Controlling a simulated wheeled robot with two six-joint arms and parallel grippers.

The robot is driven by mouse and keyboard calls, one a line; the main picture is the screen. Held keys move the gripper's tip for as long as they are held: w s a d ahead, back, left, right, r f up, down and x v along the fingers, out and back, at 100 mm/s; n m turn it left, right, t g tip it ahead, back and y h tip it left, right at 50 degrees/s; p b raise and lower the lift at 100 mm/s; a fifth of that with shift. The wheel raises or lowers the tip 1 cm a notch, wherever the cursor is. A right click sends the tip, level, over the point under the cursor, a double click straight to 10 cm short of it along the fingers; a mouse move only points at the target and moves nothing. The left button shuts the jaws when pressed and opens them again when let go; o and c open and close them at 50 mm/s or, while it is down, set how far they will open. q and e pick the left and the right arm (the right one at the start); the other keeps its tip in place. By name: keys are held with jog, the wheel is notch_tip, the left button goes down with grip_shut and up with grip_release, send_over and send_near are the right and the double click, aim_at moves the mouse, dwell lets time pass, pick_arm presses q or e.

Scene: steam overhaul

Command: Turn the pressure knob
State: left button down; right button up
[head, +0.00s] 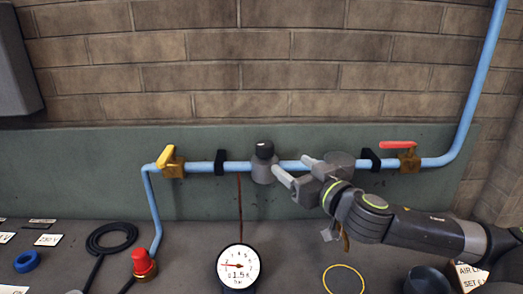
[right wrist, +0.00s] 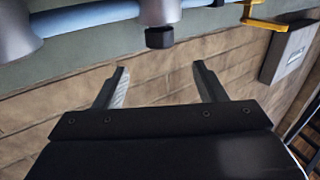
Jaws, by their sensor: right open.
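The black pressure knob (head: 264,149) sits on top of a grey regulator body (head: 264,174) in the middle of the blue pipe. My right gripper (head: 292,167) is open and empty, just right of the regulator and slightly lower than the knob in the picture. In the right wrist view the knob (right wrist: 159,38) shows beyond the gap between the two open fingertips (right wrist: 160,70), apart from both. I cannot tell the exact distance. The round gauge (head: 238,266) on the bench has its needle pointing left. My left gripper is not in view.
The blue pipe (head: 237,167) runs along a green board before a brick wall. A yellow valve lever (head: 167,157) is left, a red one (head: 398,145) right. A grey fitting (head: 341,158) is close to my right gripper. A red-capped fitting (head: 143,262) stands on the bench.

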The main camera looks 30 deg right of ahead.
send_near(262, 142)
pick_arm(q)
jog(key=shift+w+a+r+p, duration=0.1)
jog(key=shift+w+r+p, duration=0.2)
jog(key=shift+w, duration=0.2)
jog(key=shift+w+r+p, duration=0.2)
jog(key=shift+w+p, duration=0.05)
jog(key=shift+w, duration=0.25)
pick_arm(e)
jog(key=w, duration=1)
jog(key=shift+w+d+f, duration=0.1)
jog(key=shift+f, duration=0.3)
jog(key=shift+c, duration=0.5)
jog(key=c, duration=0.9)
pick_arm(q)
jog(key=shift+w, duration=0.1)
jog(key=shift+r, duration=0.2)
pick_arm(e)
jog(key=shift+m+h, duration=0.3)
jog(key=shift+h, duration=0.1)
